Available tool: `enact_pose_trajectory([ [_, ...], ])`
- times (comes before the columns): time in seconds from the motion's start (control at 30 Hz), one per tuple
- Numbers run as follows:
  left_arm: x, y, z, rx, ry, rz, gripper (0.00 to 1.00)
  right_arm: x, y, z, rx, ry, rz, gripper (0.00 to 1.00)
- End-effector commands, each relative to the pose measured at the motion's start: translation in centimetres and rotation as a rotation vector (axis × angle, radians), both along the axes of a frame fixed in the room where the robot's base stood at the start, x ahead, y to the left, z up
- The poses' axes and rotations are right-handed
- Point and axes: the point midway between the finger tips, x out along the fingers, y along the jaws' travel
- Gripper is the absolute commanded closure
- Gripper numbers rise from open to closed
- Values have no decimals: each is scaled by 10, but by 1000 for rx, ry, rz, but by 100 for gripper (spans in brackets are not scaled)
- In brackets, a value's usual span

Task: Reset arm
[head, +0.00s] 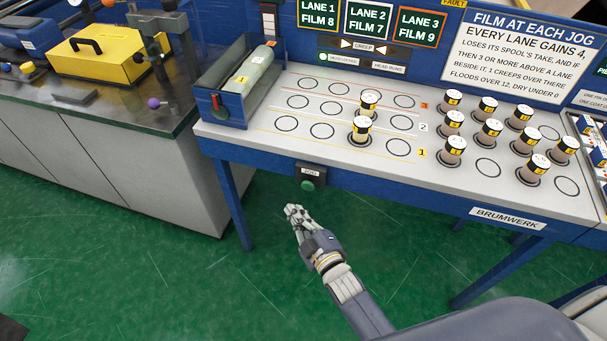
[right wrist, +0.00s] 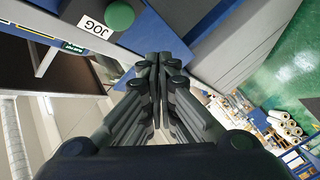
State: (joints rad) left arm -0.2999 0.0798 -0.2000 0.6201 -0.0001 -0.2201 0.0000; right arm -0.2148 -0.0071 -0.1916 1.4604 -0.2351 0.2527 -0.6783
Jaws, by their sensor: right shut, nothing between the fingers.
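My right gripper (head: 293,213) is shut and empty. It hangs in front of the table's front edge, below and a little left of the green JOG button (head: 308,185), apart from it. In the right wrist view the shut fingers (right wrist: 158,62) point toward the blue table front, with the green JOG button (right wrist: 119,15) at the upper left. My left gripper is in neither view. Two wrapped rolls, a nearer one (head: 361,130) and a farther one (head: 369,104), stand upright on circles of the white table top (head: 335,151). Several more rolls (head: 489,131) stand at the right.
A blue-sided trough (head: 221,106) with a roll lying in it is at the table's left end. A dark-topped counter (head: 120,117) with a yellow case (head: 95,56) stands further left. Lane signs (head: 368,18) are on the back panel. The green floor (head: 180,270) around my right gripper is clear.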

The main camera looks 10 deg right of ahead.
Motion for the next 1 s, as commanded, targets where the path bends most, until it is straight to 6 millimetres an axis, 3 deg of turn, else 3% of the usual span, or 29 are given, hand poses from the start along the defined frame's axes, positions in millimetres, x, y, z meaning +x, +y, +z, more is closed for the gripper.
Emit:
enact_pose_trajectory([
  [0.27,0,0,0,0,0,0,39,-2,-1,-9,5,22,-2,100],
  [0.37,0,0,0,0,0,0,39,-13,-5,-40,28,104,-10,100],
  [0.47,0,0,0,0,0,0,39,-36,-13,-97,74,258,-36,100],
  [0.57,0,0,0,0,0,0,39,-74,-24,-162,130,444,-82,100],
  [0.7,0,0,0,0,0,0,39,-141,-46,-244,198,702,-175,100],
  [0.77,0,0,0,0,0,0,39,-175,-56,-275,226,808,-225,100],
  [0.9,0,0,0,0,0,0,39,-261,-81,-334,276,1044,-360,100],
  [1.0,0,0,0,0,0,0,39,-323,-99,-363,302,1190,-466,100],
])
